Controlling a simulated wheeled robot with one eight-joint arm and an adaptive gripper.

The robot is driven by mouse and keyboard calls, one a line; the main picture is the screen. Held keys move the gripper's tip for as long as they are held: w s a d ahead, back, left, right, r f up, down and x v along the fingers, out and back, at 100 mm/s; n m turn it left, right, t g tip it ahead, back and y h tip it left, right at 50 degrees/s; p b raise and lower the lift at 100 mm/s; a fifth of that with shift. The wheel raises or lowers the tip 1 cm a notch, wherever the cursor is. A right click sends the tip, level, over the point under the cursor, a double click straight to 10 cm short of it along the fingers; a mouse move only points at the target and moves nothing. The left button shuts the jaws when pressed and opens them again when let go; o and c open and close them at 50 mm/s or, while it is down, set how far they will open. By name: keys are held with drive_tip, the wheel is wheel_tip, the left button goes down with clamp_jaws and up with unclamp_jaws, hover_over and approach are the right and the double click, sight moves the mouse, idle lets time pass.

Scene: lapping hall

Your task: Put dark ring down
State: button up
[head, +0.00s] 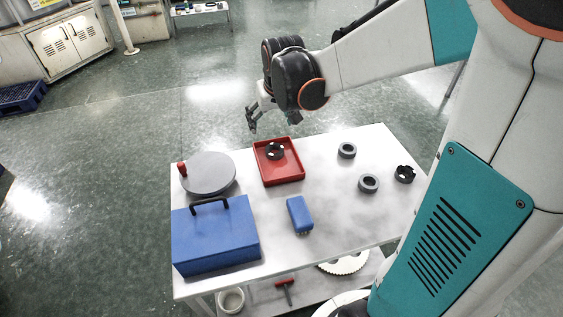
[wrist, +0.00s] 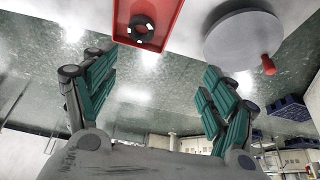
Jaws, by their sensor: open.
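A dark ring (head: 275,151) with notches lies in the red tray (head: 291,174) at the back of the white table. It also shows inside the red tray in the wrist view (wrist: 141,29). A second dark notched ring (head: 404,174) lies on the table's right side. My gripper (head: 252,118) is beyond the table's back edge, above and behind the tray, apart from both rings. In the wrist view my gripper (wrist: 150,95) has its two teal-padded fingers wide apart with nothing between them.
Two grey rings (head: 347,150) (head: 368,183) lie right of the tray. A grey round plate with a red knob (head: 208,174), a blue toolbox (head: 215,238) and a small blue block (head: 300,215) stand left and front.

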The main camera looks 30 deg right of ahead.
drive_tip(key=s+a+r+t, duration=0.1)
drive_tip(key=s+a+r, duration=0.1)
drive_tip(key=s, duration=0.5)
drive_tip(key=s+a+r+n, duration=0.1)
drive_tip(key=s+a+r, duration=0.1)
drive_tip(key=s, duration=0.5)
drive_tip(key=s+a+r+t, duration=0.1)
drive_tip(key=s+a+r, duration=0.1)
drive_tip(key=s, duration=0.5)
drive_tip(key=shift+s+a+n+t+y, duration=0.15)
drive_tip(key=shift+a+n+t+y, duration=0.15)
drive_tip(key=shift+a, duration=0.6)
drive_tip(key=shift+f, duration=0.1)
